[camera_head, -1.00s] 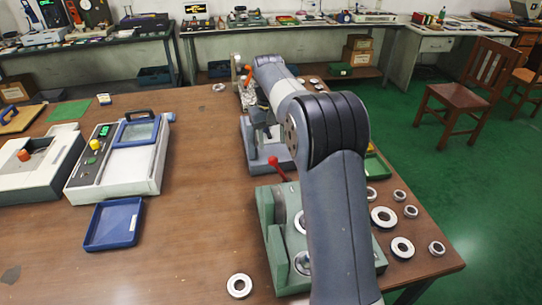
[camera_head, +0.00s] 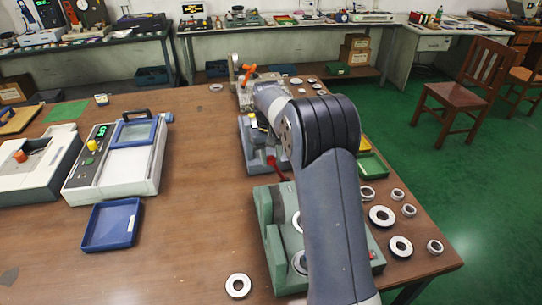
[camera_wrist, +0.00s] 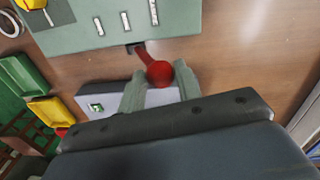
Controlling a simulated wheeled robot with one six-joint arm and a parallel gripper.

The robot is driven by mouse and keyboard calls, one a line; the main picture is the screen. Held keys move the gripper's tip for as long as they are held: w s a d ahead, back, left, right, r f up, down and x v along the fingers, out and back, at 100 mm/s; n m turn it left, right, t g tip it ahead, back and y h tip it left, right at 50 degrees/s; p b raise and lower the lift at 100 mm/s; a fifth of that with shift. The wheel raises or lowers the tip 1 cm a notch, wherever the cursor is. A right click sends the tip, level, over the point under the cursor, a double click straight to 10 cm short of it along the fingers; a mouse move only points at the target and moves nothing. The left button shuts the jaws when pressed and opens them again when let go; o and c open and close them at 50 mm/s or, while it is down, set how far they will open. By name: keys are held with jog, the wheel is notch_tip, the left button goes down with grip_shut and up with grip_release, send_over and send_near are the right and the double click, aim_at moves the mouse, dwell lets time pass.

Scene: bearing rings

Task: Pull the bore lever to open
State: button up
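The lever with a red ball knob (camera_head: 271,160) and red stem stands at the back of the green fixture (camera_head: 266,222). In the wrist view the red knob (camera_wrist: 160,73) sits at the mouth of my gripper (camera_wrist: 158,78), between the two pale fingers. The fingers are spread about as wide as the ball; firm contact with it does not show. The stem runs from the knob to a slot in the green fixture (camera_wrist: 185,22). In the head view my forearm hides part of the fixture, and the fingers are hard to make out.
A grey device (camera_head: 248,150) stands just behind the lever. Several bearing rings, such as one ring (camera_head: 381,217), lie on the right. A blue tray (camera_head: 111,224) and a white tester (camera_head: 120,165) stand on the left.

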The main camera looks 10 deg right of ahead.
grip_shut()
jog(key=shift+d+r, duration=0.15)
jog(key=shift+d+r+y+p, duration=0.2)
jog(key=shift+d+y+p, duration=0.2)
jog(key=shift+p, duration=0.05)
jog(key=d+f+y+p, duration=0.1)
jog(key=d+y+p, duration=0.1)
jog(key=d+y, duration=0.6)
jog(key=shift+d+f, duration=0.2)
jog(key=shift+d, duration=1.2)
jog(key=shift+f, duration=0.1)
